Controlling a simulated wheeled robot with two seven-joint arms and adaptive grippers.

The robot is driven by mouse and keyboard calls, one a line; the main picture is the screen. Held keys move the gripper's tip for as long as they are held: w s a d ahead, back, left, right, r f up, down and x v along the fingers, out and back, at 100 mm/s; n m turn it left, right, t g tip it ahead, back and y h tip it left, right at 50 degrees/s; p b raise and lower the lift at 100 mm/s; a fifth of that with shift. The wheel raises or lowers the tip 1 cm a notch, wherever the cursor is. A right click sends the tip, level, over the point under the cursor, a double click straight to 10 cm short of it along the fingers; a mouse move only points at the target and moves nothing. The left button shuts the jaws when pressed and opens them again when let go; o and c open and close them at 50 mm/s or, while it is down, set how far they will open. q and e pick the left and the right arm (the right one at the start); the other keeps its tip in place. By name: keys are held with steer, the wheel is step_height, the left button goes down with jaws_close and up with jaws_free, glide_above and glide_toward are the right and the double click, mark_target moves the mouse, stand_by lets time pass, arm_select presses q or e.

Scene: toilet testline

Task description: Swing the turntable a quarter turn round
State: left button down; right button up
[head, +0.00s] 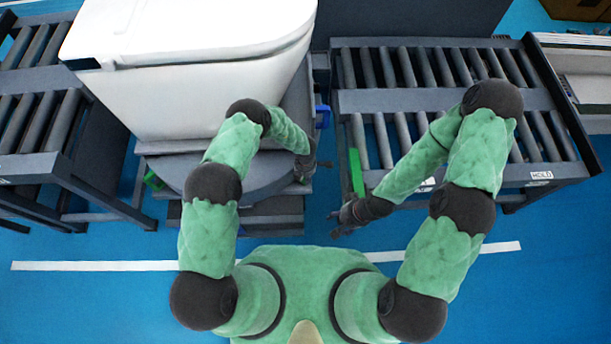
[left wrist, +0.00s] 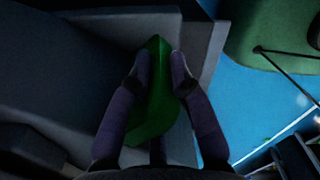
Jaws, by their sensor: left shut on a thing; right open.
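The turntable (head: 262,178) is a dark grey round plate on a grey base, left of centre in the head view. A white toilet (head: 180,95) stands on it and hides its far part. My left gripper (head: 318,166) is at the turntable's right edge. In the left wrist view its two fingers are shut on a green handle (left wrist: 156,92), one on each side, beside a grey surface. In the head view that handle is hidden by the hand. My right gripper (head: 343,219) is open and empty, low and to the right of the turntable, near the right conveyor's front corner.
A roller conveyor (head: 430,101) marked HOLD stands right, with a green bar (head: 356,172) at its near left end. Another roller conveyor (head: 35,168) stands left. A green part (head: 153,181) shows at the turntable's left. Blue floor (head: 100,300) with a white line is clear in front.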

arm_select(q)
steer(key=shift+w+d, duration=0.1)
steer(key=shift+d, duration=0.2)
steer(key=c, duration=1.3)
jaws_free()
steer(key=shift+o, duration=0.9)
steer(key=shift+w+d, duration=0.15)
steer(key=shift+w, duration=0.1)
steer(key=shift+w+r, duration=0.1)
steer(key=shift+w, duration=0.05)
steer(key=shift+a+r, duration=0.15)
steer(key=shift+a, duration=0.05)
